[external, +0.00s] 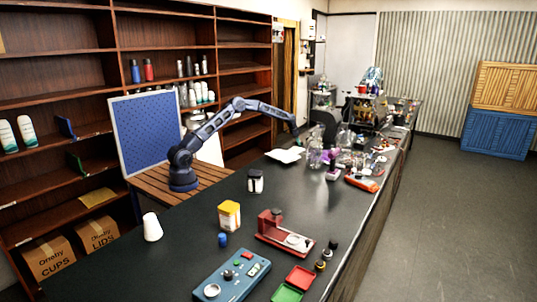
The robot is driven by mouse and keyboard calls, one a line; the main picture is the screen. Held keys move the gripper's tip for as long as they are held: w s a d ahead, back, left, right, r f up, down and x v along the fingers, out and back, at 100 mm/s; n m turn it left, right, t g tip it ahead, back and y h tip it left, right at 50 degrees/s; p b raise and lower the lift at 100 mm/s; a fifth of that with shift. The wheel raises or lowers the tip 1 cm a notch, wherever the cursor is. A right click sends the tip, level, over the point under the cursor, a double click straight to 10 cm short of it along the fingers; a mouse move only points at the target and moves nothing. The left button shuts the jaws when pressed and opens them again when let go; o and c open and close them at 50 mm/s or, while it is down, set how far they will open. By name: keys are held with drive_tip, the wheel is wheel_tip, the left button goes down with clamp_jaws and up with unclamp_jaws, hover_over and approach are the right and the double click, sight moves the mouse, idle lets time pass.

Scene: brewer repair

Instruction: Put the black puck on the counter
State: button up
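I cannot pick out the black puck with certainty. Several small dark round pieces (333,243) stand near the right edge of the dark counter (190,260), and any of them could be it. The counter runs from the front away to the back. My arm rises from its base on the wooden slatted surface and reaches right over the counter.
A blue panel device (232,278), red tray (300,276), green tray (287,293), red stand (285,236), yellow-white container (229,215), white cup (152,227) and black-lidded jar (255,181) occupy the near counter. Clear glassware (315,152) crowds farther back. A blue pegboard (145,130) stands left.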

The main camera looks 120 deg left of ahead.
drive_tip(key=v, duration=1.2)
drive_tip(key=shift+r, duration=0.15)
